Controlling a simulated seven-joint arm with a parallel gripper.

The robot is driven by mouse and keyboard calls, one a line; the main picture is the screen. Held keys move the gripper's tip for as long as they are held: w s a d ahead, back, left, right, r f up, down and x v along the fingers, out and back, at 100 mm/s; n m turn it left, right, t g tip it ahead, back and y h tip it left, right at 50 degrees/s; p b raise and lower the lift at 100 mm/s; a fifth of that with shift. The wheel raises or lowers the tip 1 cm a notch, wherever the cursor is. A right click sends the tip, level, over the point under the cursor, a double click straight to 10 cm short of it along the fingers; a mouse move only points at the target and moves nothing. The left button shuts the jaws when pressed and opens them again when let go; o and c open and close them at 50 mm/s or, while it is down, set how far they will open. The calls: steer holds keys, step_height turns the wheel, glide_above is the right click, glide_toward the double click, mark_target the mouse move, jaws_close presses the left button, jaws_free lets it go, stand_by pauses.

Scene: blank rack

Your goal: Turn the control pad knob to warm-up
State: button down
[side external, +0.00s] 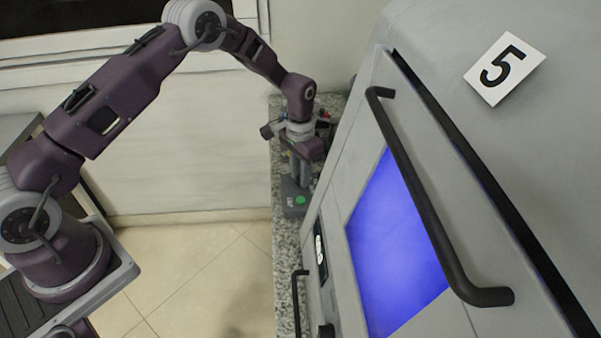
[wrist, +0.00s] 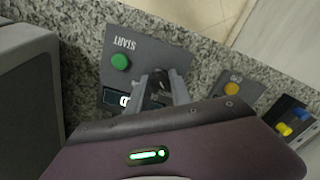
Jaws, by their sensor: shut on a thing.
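The control pad is a grey box on the granite counter, seen in the wrist view (wrist: 103,62) with a green button and the word START, upside down there. It also shows in the side view (side external: 290,207) below my gripper. A dark knob (wrist: 161,76) on the pad sits between the fingertips of my gripper (wrist: 162,82), which is shut on it. A small dark display (wrist: 121,100) beside the knob is partly hidden by a finger. The knob's markings and pointer cannot be read. In the side view my gripper (side external: 300,178) points down at the pad.
A large grey machine (side external: 336,175) with a blue window and black handles stands close on the right. In the wrist view, a box with a yellow button (wrist: 232,89) and a dark box with yellow and blue parts (wrist: 290,122) are on the counter (wrist: 180,42).

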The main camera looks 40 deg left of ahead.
steer(key=shift+n, duration=1.1)
steer(key=c, duration=1.2)
jaws_free()
steer(key=shift+o, duration=0.2)
step_height(320, 180, up, 7)
steer(key=shift+r, duration=0.1)
steer(key=shift+r, duration=0.1)
